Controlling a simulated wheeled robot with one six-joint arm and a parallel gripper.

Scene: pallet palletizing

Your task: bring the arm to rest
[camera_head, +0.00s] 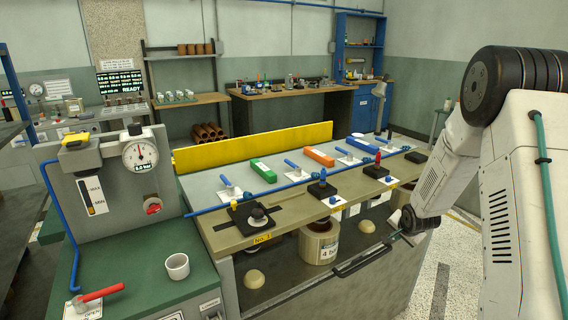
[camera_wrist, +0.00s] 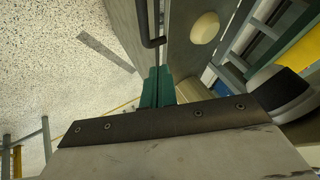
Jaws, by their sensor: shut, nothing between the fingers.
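My gripper (camera_wrist: 157,80) shows in the wrist view as two green fingers pressed together, with nothing between them. A dark handle bar (camera_wrist: 152,25) ends close to the fingertips there; I cannot tell whether they touch. In the head view my white arm comes in from the right and bends down to the bench's front right corner. The wrist is near the right end of the black handle bar (camera_head: 362,261). The fingers are too small to make out clearly in that view.
The bench (camera_head: 225,238) carries several valves and coloured blocks along a blue pipe. Below its top are a roll-shaped container (camera_head: 319,246) and a pale knob (camera_head: 254,280). A gauge panel (camera_head: 105,185) and white cup (camera_head: 177,266) are left. Speckled floor (camera_head: 465,265) is open at right.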

